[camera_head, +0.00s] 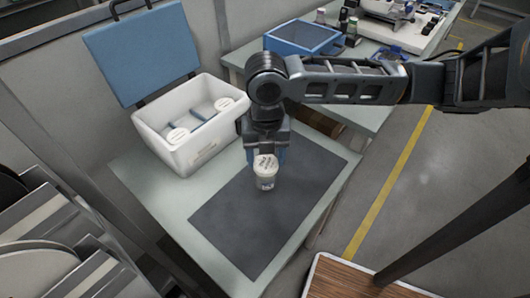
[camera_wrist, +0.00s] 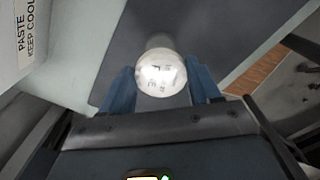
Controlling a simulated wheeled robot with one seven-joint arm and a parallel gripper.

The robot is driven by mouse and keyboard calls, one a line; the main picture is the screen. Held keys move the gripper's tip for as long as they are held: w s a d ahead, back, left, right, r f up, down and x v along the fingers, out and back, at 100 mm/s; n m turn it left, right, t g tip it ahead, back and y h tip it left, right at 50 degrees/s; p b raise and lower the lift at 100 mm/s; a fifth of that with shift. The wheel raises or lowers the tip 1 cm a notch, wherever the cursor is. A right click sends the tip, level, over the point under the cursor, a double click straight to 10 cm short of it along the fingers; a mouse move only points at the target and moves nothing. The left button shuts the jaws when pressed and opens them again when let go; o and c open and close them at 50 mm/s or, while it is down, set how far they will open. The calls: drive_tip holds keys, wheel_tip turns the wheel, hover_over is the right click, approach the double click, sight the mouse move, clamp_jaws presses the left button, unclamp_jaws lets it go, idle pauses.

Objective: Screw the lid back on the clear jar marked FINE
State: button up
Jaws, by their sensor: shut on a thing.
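A clear jar (camera_head: 265,182) with a white lid (camera_head: 265,163) on its top stands upright on the dark mat (camera_head: 240,222). The lid has dark lettering too small to read. In the wrist view the round white lid (camera_wrist: 161,73) sits between the two blue fingers of my gripper (camera_wrist: 161,85). My gripper (camera_head: 268,158) comes down from behind the jar and is shut on the lid. Whether the lid is seated on the jar's thread cannot be told. The jar body is mostly hidden under the lid in the wrist view.
An open white cooler box (camera_head: 205,150) with a blue lid (camera_head: 140,55) stands left of the mat and holds white-lidded jars (camera_head: 178,136). A blue bin (camera_head: 302,38) and small bottles stand on the table behind. The mat's front part is clear.

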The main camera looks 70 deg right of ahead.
idle(0.3)
drive_tip(key=shift+s+r+m+p, duration=0.1)
drive_tip(key=shift+m+p, duration=0.3)
drive_tip(key=shift+m, duration=1.7)
drive_tip(key=shift+m+p, duration=0.6)
drive_tip(key=shift+m, duration=0.4)
drive_tip(key=shift+s+m, duration=0.1)
drive_tip(key=shift+m, duration=0.9)
